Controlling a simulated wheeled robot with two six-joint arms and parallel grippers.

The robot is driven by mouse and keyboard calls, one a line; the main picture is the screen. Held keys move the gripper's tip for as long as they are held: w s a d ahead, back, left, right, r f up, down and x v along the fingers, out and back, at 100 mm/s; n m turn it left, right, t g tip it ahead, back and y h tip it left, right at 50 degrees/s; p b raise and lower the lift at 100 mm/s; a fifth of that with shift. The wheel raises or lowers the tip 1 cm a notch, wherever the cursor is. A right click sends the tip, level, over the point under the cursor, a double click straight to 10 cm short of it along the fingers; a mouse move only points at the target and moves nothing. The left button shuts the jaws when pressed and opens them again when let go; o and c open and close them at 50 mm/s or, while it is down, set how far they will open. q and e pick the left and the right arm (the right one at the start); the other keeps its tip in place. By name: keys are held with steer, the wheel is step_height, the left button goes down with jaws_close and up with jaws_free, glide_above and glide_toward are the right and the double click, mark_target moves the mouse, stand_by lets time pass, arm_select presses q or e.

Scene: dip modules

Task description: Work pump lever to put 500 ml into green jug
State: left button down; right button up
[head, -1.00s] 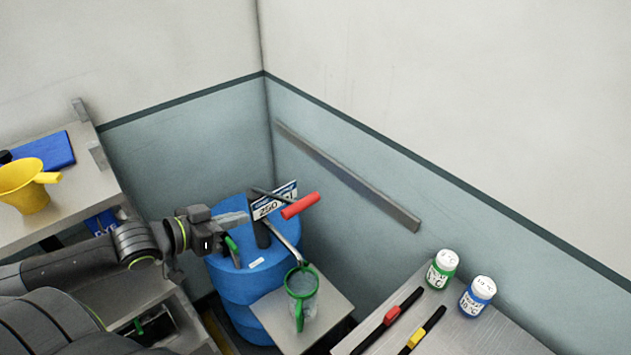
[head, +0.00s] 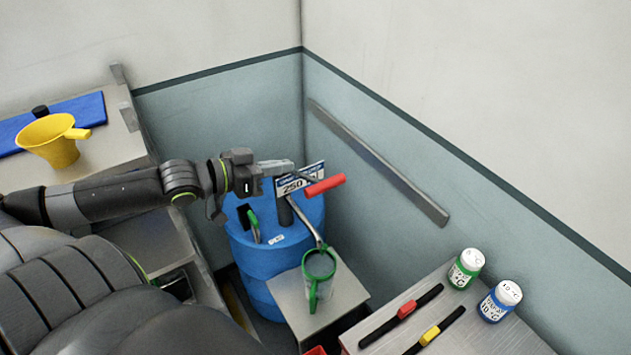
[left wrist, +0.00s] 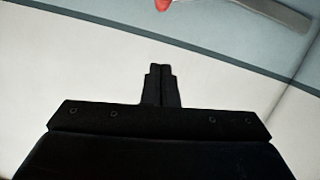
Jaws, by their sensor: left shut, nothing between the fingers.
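The blue drum (head: 262,262) carries a pump with a red-handled lever (head: 325,185), a sign reading 250 (head: 292,187) and a grey spout. The green jug (head: 318,265), with clear walls, stands below the spout's end on a small metal stand (head: 345,290). Its fill level cannot be made out. My left gripper (head: 290,165) is shut and empty, just up and left of the red grip, near the sign's top edge. Contact with the lever cannot be told. In the left wrist view the fingers (left wrist: 160,85) are together, and part of the red grip (left wrist: 163,5) shows at the top edge.
A grey rail (head: 380,165) runs along the wall.

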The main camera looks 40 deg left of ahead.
arm_select(q)
steer(key=w+d+f+b, duration=0.1)
steer(key=w, duration=0.1)
steer(key=w+d+f+b, duration=0.1)
steer(key=w+f, duration=0.1)
steer(key=w+d+f+b, duration=0.1)
steer(key=w+d+f, duration=0.1)
steer(key=w, duration=0.1)
steer(key=shift+s+f, duration=0.1)
steer(key=shift+f, duration=0.4)
steer(key=shift+f, duration=0.1)
stand_by(0.4)
